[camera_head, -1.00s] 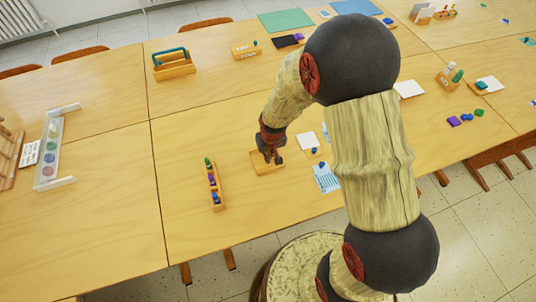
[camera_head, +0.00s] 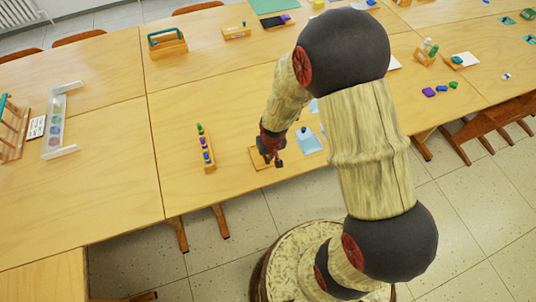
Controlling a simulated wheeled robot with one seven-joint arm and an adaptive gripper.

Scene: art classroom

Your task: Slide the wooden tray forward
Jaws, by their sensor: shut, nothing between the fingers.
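The wooden tray (camera_head: 256,153), a small, flat, light-brown piece, lies on the table near its front edge. My gripper (camera_head: 272,163) is shut and points down over the right part of the tray, hiding some of it. I cannot tell whether the fingertips touch the tray floor or its rim. No object shows between the fingers.
A narrow wooden rack with coloured pieces (camera_head: 206,150) stands left of the tray. A pale blue sheet (camera_head: 312,145) lies to its right, with a small blue piece (camera_head: 304,130) beside it.

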